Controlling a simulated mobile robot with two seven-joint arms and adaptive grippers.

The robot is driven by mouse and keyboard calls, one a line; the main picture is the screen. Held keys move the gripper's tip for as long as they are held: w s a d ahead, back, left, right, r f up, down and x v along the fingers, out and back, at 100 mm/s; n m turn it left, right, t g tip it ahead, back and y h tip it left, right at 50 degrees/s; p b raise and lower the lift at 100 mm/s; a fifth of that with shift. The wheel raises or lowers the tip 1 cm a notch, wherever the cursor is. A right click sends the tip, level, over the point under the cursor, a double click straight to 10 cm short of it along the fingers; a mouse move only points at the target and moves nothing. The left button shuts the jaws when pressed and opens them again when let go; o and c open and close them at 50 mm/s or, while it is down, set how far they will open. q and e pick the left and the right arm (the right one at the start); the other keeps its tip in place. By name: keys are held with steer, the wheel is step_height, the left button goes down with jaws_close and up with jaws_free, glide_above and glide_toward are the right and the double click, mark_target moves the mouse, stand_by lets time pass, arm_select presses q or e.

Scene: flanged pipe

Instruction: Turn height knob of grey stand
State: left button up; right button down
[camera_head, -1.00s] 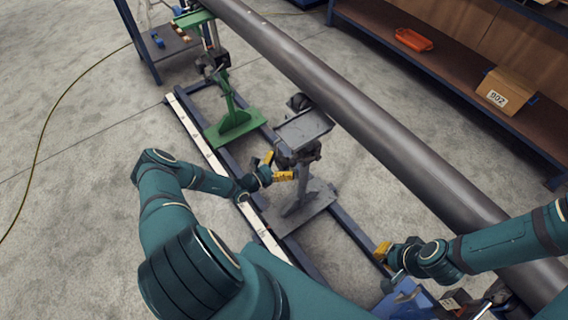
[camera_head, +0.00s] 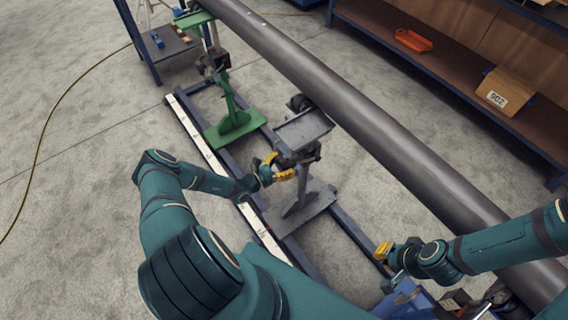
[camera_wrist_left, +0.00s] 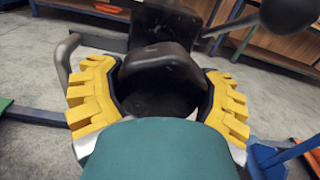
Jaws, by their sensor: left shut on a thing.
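The grey stand (camera_head: 303,130) is under the long pipe (camera_head: 365,120) in the middle of the head view, its base plate on the rail frame. My left gripper (camera_head: 277,167) is at the near left side of the stand's upper part. In the left wrist view, its yellow fingers (camera_wrist_left: 160,100) close around the sides of a dark knob (camera_wrist_left: 162,75). The front of the knob is partly hidden by my teal gripper body. My right gripper (camera_head: 383,252) is at the lower right, near a blue stand (camera_head: 408,303); its finger gap cannot be made out.
A green stand (camera_head: 235,122) is farther along the rail frame (camera_head: 205,150). A shelf (camera_head: 460,80) with a cardboard box (camera_head: 506,90) and an orange tray (camera_head: 413,40) is beyond the pipe.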

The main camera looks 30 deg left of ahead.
arm_select(q)
steer(key=shift+m+p, duration=0.45)
steer(key=shift+m, duration=0.55)
steer(key=shift+m+p, duration=0.35)
steer(key=shift+m, duration=1.05)
steer(key=o, duration=1.1)
steer(key=shift+a, duration=0.1)
steer(key=v, duration=1.2)
